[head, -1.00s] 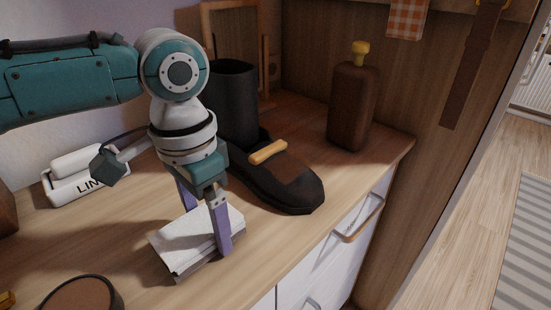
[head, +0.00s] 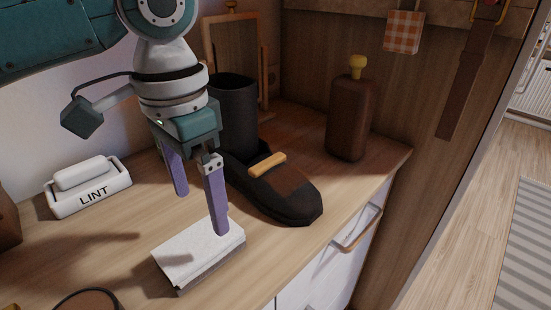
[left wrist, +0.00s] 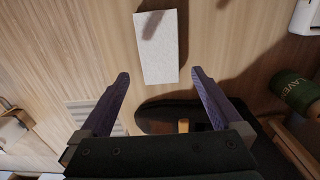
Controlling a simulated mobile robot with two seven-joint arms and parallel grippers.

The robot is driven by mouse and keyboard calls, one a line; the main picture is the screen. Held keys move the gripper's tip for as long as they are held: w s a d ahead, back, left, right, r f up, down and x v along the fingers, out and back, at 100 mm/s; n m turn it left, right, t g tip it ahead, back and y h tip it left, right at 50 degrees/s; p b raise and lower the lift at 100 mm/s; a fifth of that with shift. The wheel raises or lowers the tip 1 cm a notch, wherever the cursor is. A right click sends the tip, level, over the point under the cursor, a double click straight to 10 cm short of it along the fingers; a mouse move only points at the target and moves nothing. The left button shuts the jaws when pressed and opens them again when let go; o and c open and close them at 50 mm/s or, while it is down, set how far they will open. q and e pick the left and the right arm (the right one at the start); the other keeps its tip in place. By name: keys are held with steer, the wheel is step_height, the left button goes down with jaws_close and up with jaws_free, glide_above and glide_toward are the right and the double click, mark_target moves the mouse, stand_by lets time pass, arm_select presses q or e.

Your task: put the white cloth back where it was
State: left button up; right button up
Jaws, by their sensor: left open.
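The white cloth (head: 198,255), a folded flat stack, lies on the wooden counter top (head: 120,220). It also shows as a pale rectangle in the left wrist view (left wrist: 160,48). My left gripper (head: 201,212) is open and empty, its purple fingers pointing down above and behind the cloth. In the left wrist view the open fingers (left wrist: 161,75) stand apart, with the cloth beyond their tips. My right gripper is not in view.
A white LINT tray (head: 92,200) stands to the left. A dark boot (head: 290,197) with a wooden-looking piece (head: 267,165) on it lies right of my gripper. A brown bottle (head: 348,120) stands behind it.

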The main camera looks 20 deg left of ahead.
mark_target(207, 235)
arm_select(q)
step_height(207, 235, up, 4)
steer(key=s+d+f+t+h, duration=0.25)
steer(key=s+d+f, duration=0.35)
steer(key=s+d, duration=0.3)
steer(key=s+a+n, duration=0.1)
steer(key=s+a, duration=0.1)
steer(key=s+a+y, duration=0.1)
steer(key=s+a, duration=0.1)
steer(key=s, duration=0.1)
steer(key=s+a+n+t+y, duration=0.1)
steer(key=s, duration=0.2)
steer(key=shift+a+f+n, duration=0.3)
steer(key=shift+a+f, duration=0.05)
steer(key=shift+a, duration=0.05)
steer(key=shift+s+a, duration=0.2)
steer(key=shift+a, duration=0.1)
